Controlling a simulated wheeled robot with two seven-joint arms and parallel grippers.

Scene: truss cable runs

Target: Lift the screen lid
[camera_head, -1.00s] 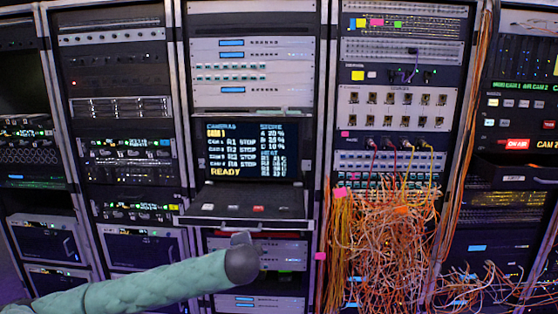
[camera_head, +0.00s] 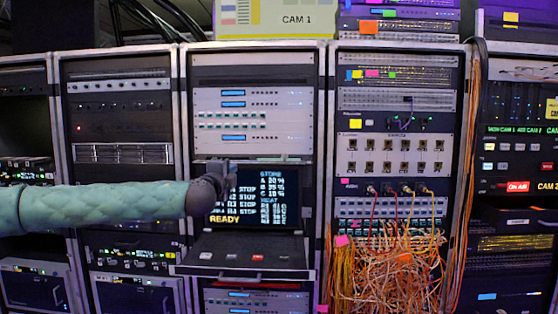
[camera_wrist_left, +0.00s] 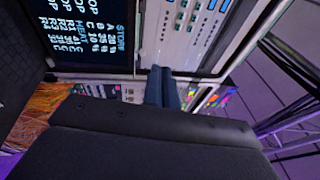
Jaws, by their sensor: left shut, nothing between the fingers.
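The screen lid (camera_head: 272,205) stands raised at the back of a pulled-out drawer (camera_head: 245,254) in the middle rack. Its lit display reads READY, with columns of text. My left gripper (camera_head: 228,168) is in front of the lid's upper left part, close to its top edge, and hides part of the text. In the left wrist view the shut fingers (camera_wrist_left: 165,85) are empty and point toward the rack just past the lid's edge. The lid (camera_wrist_left: 80,25) shows at upper left there. I cannot tell whether the fingers touch it. My right gripper is not in view.
A panel with blue displays (camera_head: 252,120) sits right above the lid. Tangled orange cables (camera_head: 395,275) hang from the rack to the right. A box marked CAM 1 (camera_head: 278,18) stands on top of the middle rack.

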